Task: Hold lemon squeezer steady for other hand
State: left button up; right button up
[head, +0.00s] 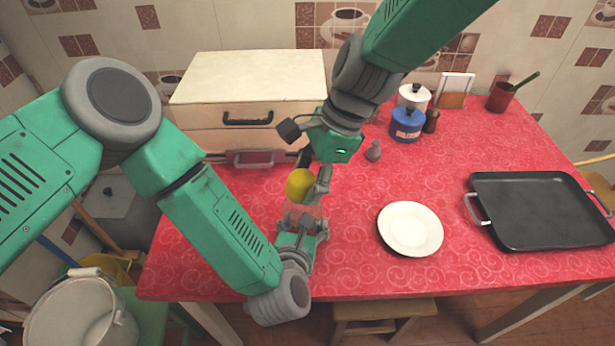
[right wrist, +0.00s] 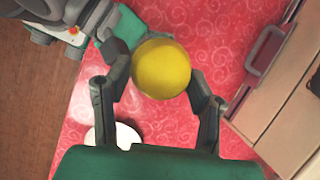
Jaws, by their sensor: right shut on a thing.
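A round yellow lemon (head: 299,184) is held between the fingers of my right gripper (head: 312,180), above the red counter. In the right wrist view the lemon (right wrist: 161,68) sits between the two fingertips. My left gripper (head: 303,228) is just below the lemon, close to the counter's front part. A pale, pinkish see-through shape (head: 303,210) shows between the left gripper and the lemon; it may be the lemon squeezer, but its outline is unclear. I cannot tell whether the left fingers are closed on it. Part of my left gripper (right wrist: 100,20) shows at the wrist view's top left.
A white plate (head: 410,229) lies right of the grippers, and a black tray (head: 540,210) farther right. A cream box with drawers (head: 250,90) stands behind.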

jog(key=shift+f, duration=0.15)
jog(key=shift+f, duration=0.9)
jog(key=shift+r, duration=0.1)
jog(key=shift+r, duration=0.95)
jog(key=shift+f, duration=0.1)
jog(key=shift+f, duration=1.05)
jog(key=shift+r, duration=1)
